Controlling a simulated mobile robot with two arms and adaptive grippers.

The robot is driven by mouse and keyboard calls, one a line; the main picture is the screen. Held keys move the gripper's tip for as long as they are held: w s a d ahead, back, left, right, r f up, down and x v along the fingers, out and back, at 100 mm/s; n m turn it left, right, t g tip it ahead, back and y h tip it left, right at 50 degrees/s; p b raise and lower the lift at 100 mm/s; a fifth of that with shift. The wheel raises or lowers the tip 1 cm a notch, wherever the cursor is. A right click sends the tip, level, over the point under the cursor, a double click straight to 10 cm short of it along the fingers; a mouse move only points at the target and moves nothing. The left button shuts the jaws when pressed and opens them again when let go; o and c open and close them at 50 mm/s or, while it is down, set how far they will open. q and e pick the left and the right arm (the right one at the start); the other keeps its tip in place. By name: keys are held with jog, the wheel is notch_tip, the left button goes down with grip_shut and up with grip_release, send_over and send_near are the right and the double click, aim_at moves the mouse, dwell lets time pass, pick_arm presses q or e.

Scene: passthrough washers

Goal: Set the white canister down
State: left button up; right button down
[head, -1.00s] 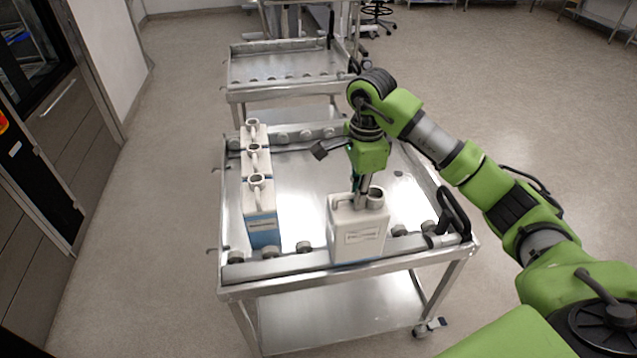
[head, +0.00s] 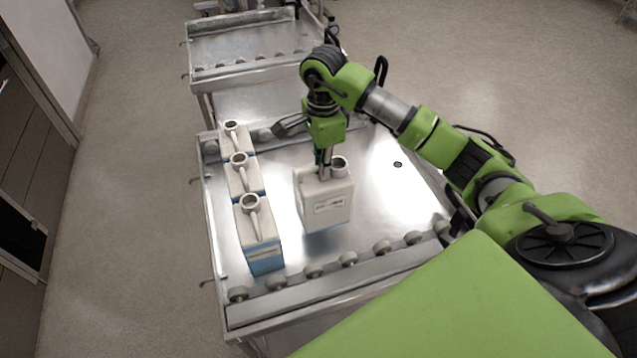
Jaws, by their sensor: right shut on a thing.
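The white canister (head: 326,203) is upright over the middle of the metal cart top (head: 385,215), with a label on its front and a round spout on top. My right gripper (head: 324,172) comes down from above and is shut on the canister's handle. The fingertips are partly hidden by the handle. I cannot tell for sure whether the canister's base touches the cart top. My left gripper is not in view.
Three similar white and blue canisters (head: 258,235) stand in a row along the cart's left side. Rollers (head: 348,259) line the near edge. The cart top right of the held canister is clear. A second cart (head: 240,42) stands behind.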

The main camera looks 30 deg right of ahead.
aim_at(326, 204)
notch_tip(326, 204, down, 7)
jog(key=shift+r+p, duration=0.15)
jog(key=shift+p, duration=0.75)
jog(key=shift+f+b, duration=0.25)
jog(key=shift+b, duration=0.05)
jog(key=c, duration=2.1)
grip_release()
jog(key=shift+c, duration=0.2)
jog(key=shift+r, duration=0.15)
